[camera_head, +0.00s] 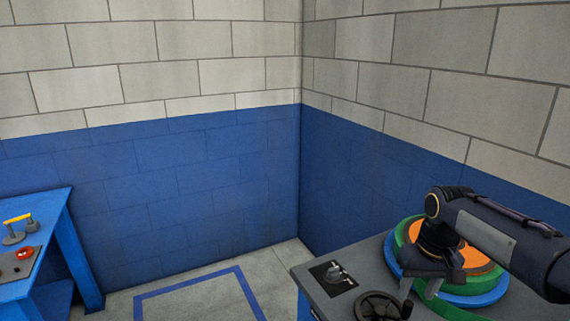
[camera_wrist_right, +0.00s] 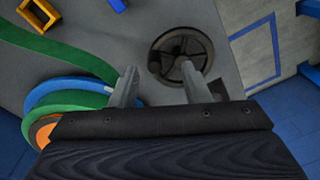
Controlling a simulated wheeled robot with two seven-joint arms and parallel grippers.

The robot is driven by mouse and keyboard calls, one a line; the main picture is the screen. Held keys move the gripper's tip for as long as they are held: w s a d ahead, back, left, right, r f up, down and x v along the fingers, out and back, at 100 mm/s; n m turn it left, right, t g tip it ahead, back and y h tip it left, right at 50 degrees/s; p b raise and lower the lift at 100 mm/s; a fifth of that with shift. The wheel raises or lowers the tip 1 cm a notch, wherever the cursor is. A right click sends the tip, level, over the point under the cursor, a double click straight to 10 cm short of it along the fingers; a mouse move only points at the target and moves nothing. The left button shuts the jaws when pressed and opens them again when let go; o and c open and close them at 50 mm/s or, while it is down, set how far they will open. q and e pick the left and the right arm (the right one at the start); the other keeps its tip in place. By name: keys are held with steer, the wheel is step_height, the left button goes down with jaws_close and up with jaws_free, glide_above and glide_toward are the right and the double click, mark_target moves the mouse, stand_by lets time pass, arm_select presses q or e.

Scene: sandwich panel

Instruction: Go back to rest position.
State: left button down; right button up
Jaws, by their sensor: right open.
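My right gripper (camera_head: 426,291) is at the right of the head view, low over the grey panel top. In the right wrist view its two fingers (camera_wrist_right: 162,92) stand apart with nothing between them. A dark handwheel (camera_wrist_right: 181,56) lies just beyond the fingertips; it also shows in the head view (camera_head: 378,306). Stacked round discs in blue, green and orange (camera_head: 413,230) are behind and beneath my right wrist, partly hidden by it. My left gripper is in neither view.
The grey panel top (camera_head: 318,300) carries a small switch plate (camera_head: 335,277). A green band (camera_wrist_right: 50,48) and a yellow bracket (camera_wrist_right: 38,14) show in the wrist view. A blue table (camera_head: 50,215) with a yellow handle and a red button stands at left. Floor between is clear.

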steer(key=s+a+f+t+y, duration=0.1)
steer(key=s+a, duration=0.2)
steer(key=s, duration=0.4)
steer(key=s+a+t+y, duration=0.1)
steer(key=s+a+t, duration=0.1)
steer(key=s+a, duration=0.2)
steer(key=s+a+f+t+y+p, duration=0.1)
steer(key=s+a+t, duration=0.1)
steer(key=s, duration=0.8)
steer(key=shift+s+a+f+m, duration=0.15)
steer(key=shift+a+f+m, duration=0.15)
steer(key=shift+a, duration=0.35)
steer(key=r+n+g+h+b, duration=0.1)
steer(key=n+g+h+b, duration=0.3)
steer(key=n+g+b, duration=0.5)
glide_above(408, 302)
steer(key=p, duration=0.1)
steer(key=n+t, duration=0.2)
steer(key=t, duration=0.1)
steer(key=shift+s+r, duration=0.15)
steer(key=shift+r, duration=0.05)
steer(key=shift+f, duration=0.2)
step_height(408, 302, down, 7)
steer(key=shift+f+b, duration=0.15)
steer(key=shift+b, duration=0.6)
